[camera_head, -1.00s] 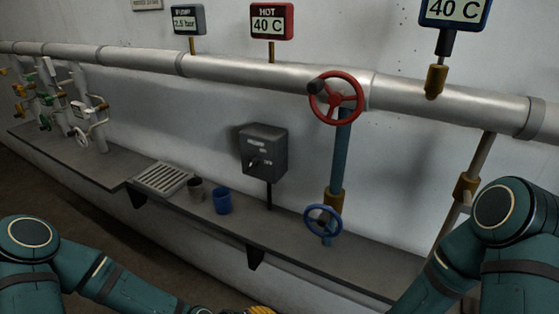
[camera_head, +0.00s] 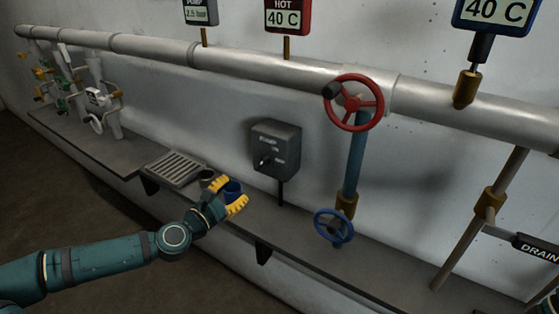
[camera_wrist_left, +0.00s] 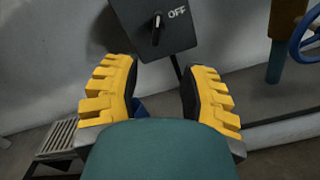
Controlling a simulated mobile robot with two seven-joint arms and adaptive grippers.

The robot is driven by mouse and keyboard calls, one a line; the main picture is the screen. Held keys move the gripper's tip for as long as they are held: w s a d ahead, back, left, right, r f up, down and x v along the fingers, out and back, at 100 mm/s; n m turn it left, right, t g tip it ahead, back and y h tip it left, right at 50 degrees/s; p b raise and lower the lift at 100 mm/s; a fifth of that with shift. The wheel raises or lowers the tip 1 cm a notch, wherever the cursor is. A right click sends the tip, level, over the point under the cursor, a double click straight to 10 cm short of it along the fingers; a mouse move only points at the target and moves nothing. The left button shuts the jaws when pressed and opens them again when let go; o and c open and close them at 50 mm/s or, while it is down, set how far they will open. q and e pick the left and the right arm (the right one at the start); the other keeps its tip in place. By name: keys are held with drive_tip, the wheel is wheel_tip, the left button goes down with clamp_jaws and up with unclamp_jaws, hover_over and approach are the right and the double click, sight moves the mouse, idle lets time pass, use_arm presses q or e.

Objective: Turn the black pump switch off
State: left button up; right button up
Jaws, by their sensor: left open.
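The black pump switch (camera_head: 264,162) is a small knob on the front of a dark grey box (camera_head: 278,145) on a post against the wall. In the left wrist view the knob (camera_wrist_left: 157,28) stands nearly upright on the box face, with the word OFF to its right. My left gripper (camera_head: 238,198) has yellow fingers and is below and left of the box, apart from it. In the left wrist view the open fingers (camera_wrist_left: 160,78) point toward the box, with nothing gripped. My right gripper is out of view.
A red handwheel (camera_head: 355,102) and a blue handwheel (camera_head: 334,226) are right of the box.

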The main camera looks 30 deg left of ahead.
sight(260, 166)
use_arm(q)
drive_tip(key=w, duration=0.9)
drive_tip(key=w+b, duration=0.1)
drive_tip(key=w, duration=0.3)
drive_tip(key=shift+w+d+r, duration=0.15)
drive_tip(key=shift+w+d, duration=0.2)
drive_tip(key=shift+d, duration=0.05)
clamp_jaws()
